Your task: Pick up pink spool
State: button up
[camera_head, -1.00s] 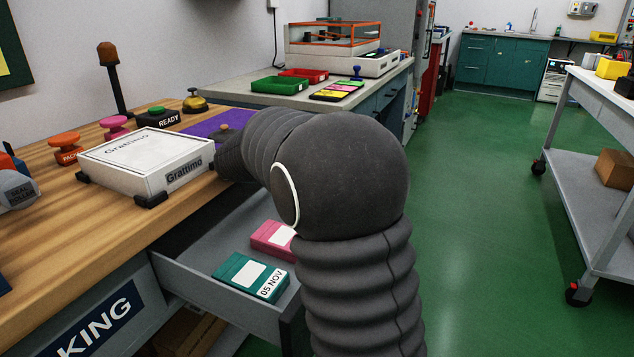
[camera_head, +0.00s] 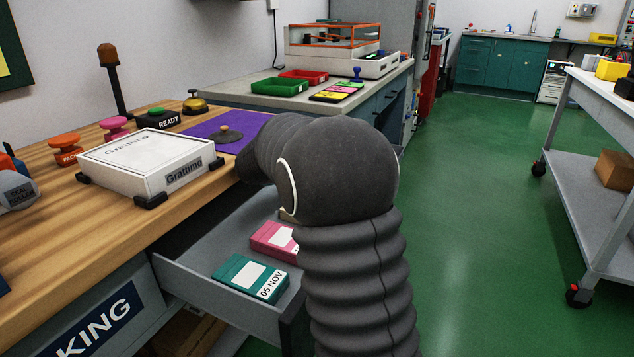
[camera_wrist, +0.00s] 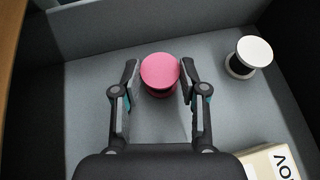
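The pink spool (camera_wrist: 160,72) stands upright on the grey floor of the open drawer in the wrist view. My gripper (camera_wrist: 159,75) is open, with one finger on each side of the spool and small gaps between the fingers and the spool. In the head view my arm hides the gripper and this spool; the open drawer (camera_head: 190,281) shows below the wooden bench.
A white spool (camera_wrist: 248,57) stands to the right in the drawer, with a cream box (camera_wrist: 270,163) nearer. In the head view the drawer holds a teal box (camera_head: 250,276) and a pink box (camera_head: 272,238). A white Grattimo box (camera_head: 148,165) sits on the bench.

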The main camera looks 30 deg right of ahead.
jog(key=shift+c, duration=0.7)
jog(key=shift+r, duration=0.15)
